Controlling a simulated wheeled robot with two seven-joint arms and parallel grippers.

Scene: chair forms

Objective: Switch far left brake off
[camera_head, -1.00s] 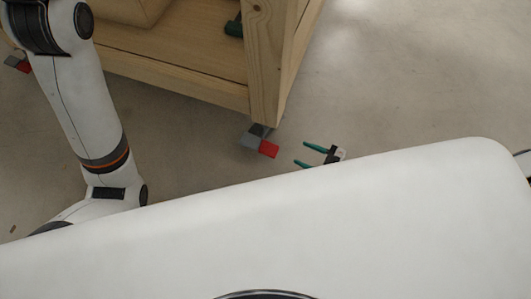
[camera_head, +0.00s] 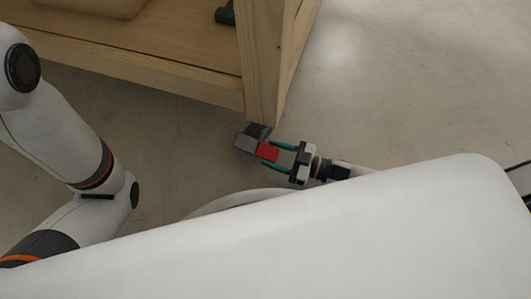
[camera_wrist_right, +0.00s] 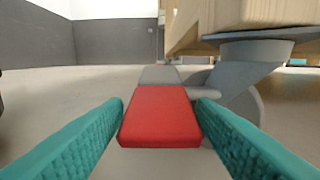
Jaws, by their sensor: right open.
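The brake is a red pedal (camera_head: 267,151) on a grey caster (camera_head: 250,138) under the near corner leg of the wooden cart. My right gripper (camera_head: 270,156) is open, with its two teal fingers on either side of the red pedal. In the right wrist view the red pedal (camera_wrist_right: 160,117) lies between the fingertips, with a grey part (camera_wrist_right: 160,75) behind it. The left finger looks very close to it; I cannot tell whether either finger touches. My left arm comes in at the left of the head view, but its gripper is not visible.
The wooden cart (camera_head: 150,75) stands at the upper left, with its leg (camera_head: 262,65) right above the caster. A dark green item (camera_head: 225,15) sits on its shelf. Bare concrete floor (camera_head: 420,90) lies open to the right.

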